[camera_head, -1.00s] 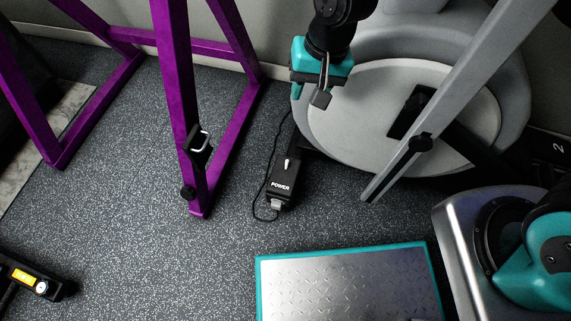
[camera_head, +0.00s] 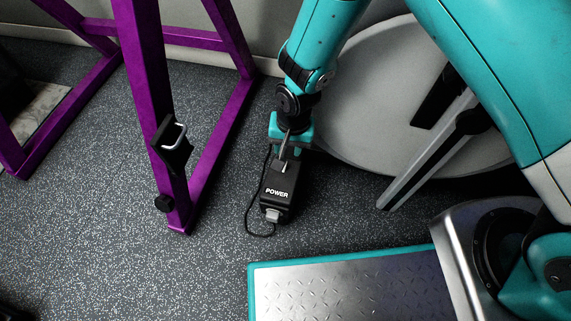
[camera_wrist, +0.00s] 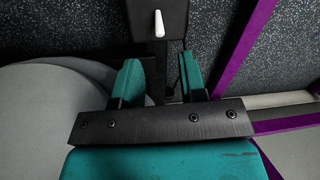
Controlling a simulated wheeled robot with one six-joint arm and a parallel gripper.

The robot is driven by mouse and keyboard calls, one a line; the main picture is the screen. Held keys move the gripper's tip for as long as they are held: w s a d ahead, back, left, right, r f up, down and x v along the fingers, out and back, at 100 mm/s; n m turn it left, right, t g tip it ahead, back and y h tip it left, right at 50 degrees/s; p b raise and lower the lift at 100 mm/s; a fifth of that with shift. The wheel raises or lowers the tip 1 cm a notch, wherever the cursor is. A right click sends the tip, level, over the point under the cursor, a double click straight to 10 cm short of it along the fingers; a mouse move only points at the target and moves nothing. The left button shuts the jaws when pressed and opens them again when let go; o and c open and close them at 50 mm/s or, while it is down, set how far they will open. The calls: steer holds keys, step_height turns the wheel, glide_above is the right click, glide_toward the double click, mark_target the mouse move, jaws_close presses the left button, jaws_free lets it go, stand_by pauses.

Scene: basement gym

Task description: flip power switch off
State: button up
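The black power box (camera_head: 275,200), marked POWER, lies on the speckled floor at the middle of the head view. Its pale switch lever (camera_head: 283,168) stands up near the end closest to my gripper. My gripper (camera_head: 287,150) is just beyond that end, close to the lever, and partly hides the box's far part. In the wrist view the lever (camera_wrist: 158,23) shows on the box (camera_wrist: 175,15) at the top. My gripper's two teal fingers (camera_wrist: 160,65) are spread apart with nothing gripped. The lever appears ahead of the fingertips; whether they touch it I cannot tell.
A purple metal frame (camera_head: 150,90) stands left of the box, with a black hook bracket (camera_head: 173,150). A grey machine with a round disc (camera_head: 360,90) and a slanted grey bar (camera_head: 415,165) is to the right. A teal-edged metal plate (camera_head: 340,290) lies in front.

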steer(key=f+b, duration=0.1)
steer(key=f, duration=0.1)
steer(key=f+b, duration=0.1)
steer(key=f, duration=0.2)
steer(key=f+b, duration=0.1)
steer(key=f, duration=0.1)
steer(key=shift+a+f, duration=0.3)
jaws_close()
